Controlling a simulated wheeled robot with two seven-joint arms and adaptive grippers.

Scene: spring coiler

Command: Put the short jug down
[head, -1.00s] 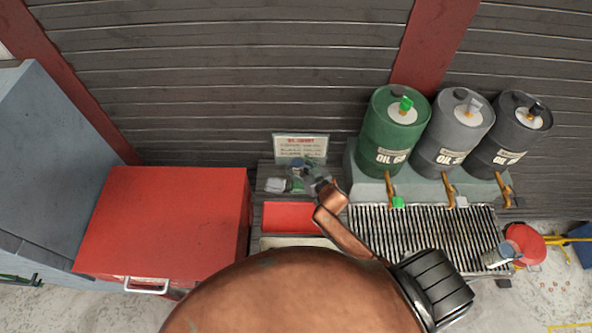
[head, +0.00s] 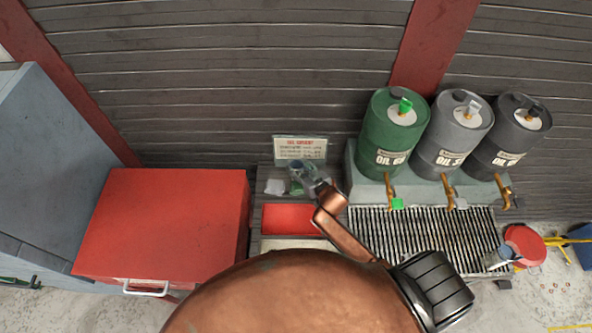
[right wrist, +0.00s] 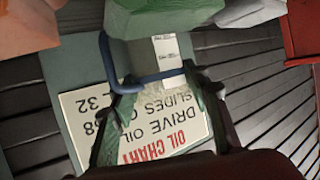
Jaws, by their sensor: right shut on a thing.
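My right gripper (right wrist: 160,82) is shut on the blue handle of a jug (right wrist: 143,56). The jug has a grey body with a white label. In the head view the jug (head: 296,166) is small and partly hidden by the gripper (head: 308,184), at the back of the bench in front of the oil chart sign (head: 300,149). I cannot tell whether its base touches the bench. Another grey jug-like container (head: 496,258) stands at the right end of the grate. My left gripper is not in view.
A red tray (head: 285,218) lies on the bench in front of the jug. A slatted grate (head: 420,228) is to the right, below several brass taps and three oil drums (head: 388,135). A white item (head: 274,187) lies left of the jug. A red cabinet (head: 165,220) stands left.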

